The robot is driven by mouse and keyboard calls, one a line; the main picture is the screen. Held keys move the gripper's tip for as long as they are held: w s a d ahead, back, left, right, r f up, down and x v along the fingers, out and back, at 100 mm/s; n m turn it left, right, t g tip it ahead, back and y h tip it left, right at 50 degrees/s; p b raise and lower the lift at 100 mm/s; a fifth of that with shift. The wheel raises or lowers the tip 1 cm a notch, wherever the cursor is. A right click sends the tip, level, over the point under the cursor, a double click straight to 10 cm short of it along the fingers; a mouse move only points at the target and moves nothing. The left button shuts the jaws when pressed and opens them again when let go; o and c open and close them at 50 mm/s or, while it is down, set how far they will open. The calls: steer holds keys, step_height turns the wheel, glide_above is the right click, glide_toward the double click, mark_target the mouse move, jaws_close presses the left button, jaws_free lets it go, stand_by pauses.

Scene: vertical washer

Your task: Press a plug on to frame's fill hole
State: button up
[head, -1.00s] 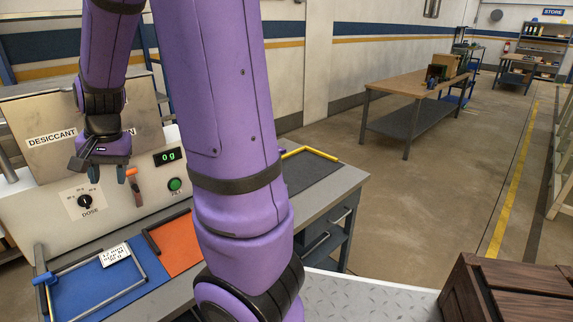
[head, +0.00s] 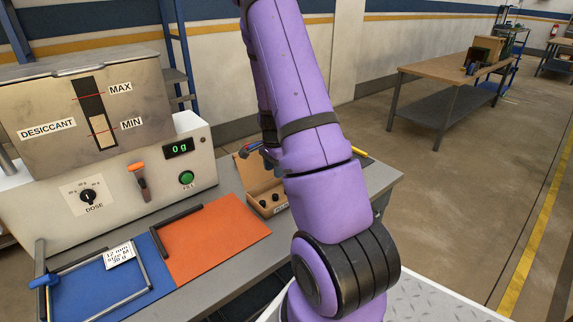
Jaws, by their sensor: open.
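A grey metal frame (head: 100,307) with a blue corner piece lies on the blue mat (head: 75,295) at the lower left.
The desiccant machine (head: 205,165) stands at the left, its display reading 0 g, with a green fill button (head: 187,178) and an orange-handled tool on its front. An orange mat (head: 215,235) with a dark angle piece (head: 165,233) lies between machine and box.

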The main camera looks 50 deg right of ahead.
mark_target(275, 195)
steer(key=shift+s+d+f, duration=0.1)
steer(key=shift+f, duration=2.6)
steer(key=shift+f, duration=3.05)
steer(key=shift+r, duration=0.1)
steer(key=c, duration=0.7)
steer(key=shift+r, duration=0.15)
steer(key=shift+r, duration=4.35)
